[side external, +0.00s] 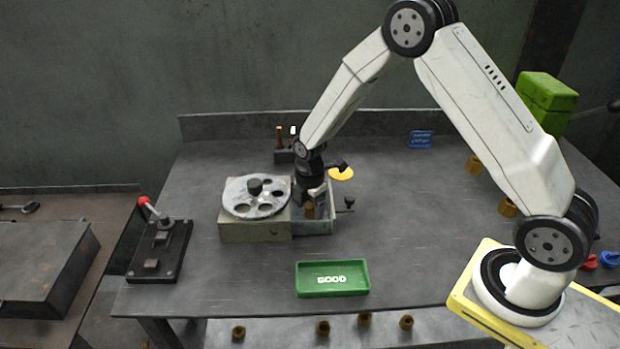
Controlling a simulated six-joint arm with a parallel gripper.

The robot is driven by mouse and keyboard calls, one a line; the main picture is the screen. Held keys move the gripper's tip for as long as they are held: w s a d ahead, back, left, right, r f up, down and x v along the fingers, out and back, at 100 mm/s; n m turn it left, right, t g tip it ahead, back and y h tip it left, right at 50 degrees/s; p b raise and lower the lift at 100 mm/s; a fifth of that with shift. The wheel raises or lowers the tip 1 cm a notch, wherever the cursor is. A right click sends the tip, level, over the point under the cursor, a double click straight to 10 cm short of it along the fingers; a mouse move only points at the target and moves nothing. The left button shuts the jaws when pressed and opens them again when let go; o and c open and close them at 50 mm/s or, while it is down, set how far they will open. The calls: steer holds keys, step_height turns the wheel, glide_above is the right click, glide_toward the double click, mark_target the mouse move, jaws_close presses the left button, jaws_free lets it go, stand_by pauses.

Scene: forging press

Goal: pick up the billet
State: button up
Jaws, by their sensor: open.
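A small brown cylinder, which looks like the billet (309,211), stands at the right side of the rotary-disc fixture (240,230), by a low grey tray-like part of it. My gripper (312,201) points down right at this billet, with its fingers open. The fingers are small and dark here, so I cannot tell whether they straddle the billet or only hover over its top. The gripper hides part of the billet and of the fixture behind it.
A green tray marked GOOD (332,291) lies in front. A red-knobbed lever device (160,248) stands at left. Two brown cylinders (473,164) (507,206) are at right, with several more below the table edge. A yellow disc (341,174) and a clamp knob are close beside my gripper.

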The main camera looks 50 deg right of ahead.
mark_target(310, 205)
jaws_close()
steer(key=shift+r, duration=0.2)
steer(key=shift+r, duration=1.4)
steer(key=s+r, duration=1)
steer(key=s, duration=0.4)
steer(key=shift+a, duration=0.2)
